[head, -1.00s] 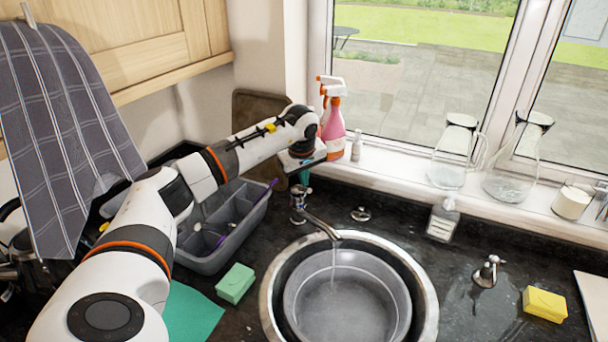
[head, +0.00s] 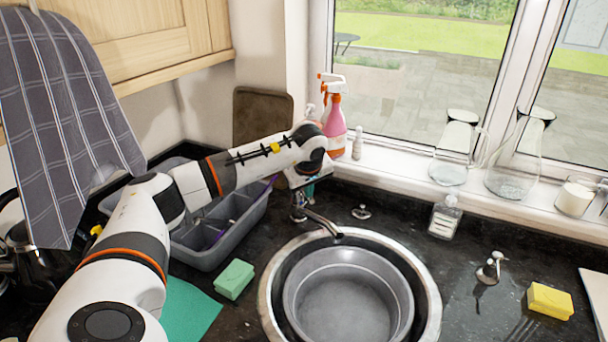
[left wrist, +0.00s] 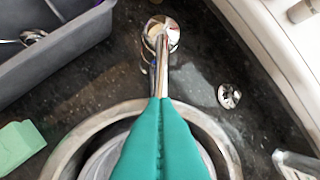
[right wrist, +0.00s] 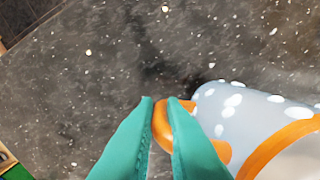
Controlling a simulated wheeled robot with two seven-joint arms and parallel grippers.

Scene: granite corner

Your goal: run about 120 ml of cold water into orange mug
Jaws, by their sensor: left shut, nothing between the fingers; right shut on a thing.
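The chrome tap (head: 322,224) stands behind the round sink, and no stream shows below its spout. It also shows in the left wrist view (left wrist: 161,75). My left gripper (head: 309,190) is at the tap's top in the head view. Its teal fingers (left wrist: 167,102) are shut together with nothing between them; whether they touch the tap I cannot tell. The orange mug (right wrist: 245,108), with a pale grey, white-spotted body and orange handle and band, shows only in the right wrist view. My right gripper (right wrist: 160,103) is shut on its handle.
A grey bowl (head: 298,297) sits in the steel sink (head: 432,300). A grey caddy (head: 205,258), green sponge (head: 234,279) and teal cloth (head: 190,312) lie left. A soap bottle (head: 444,216), chrome fixture (head: 490,268) and yellow sponge (head: 550,301) stand right.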

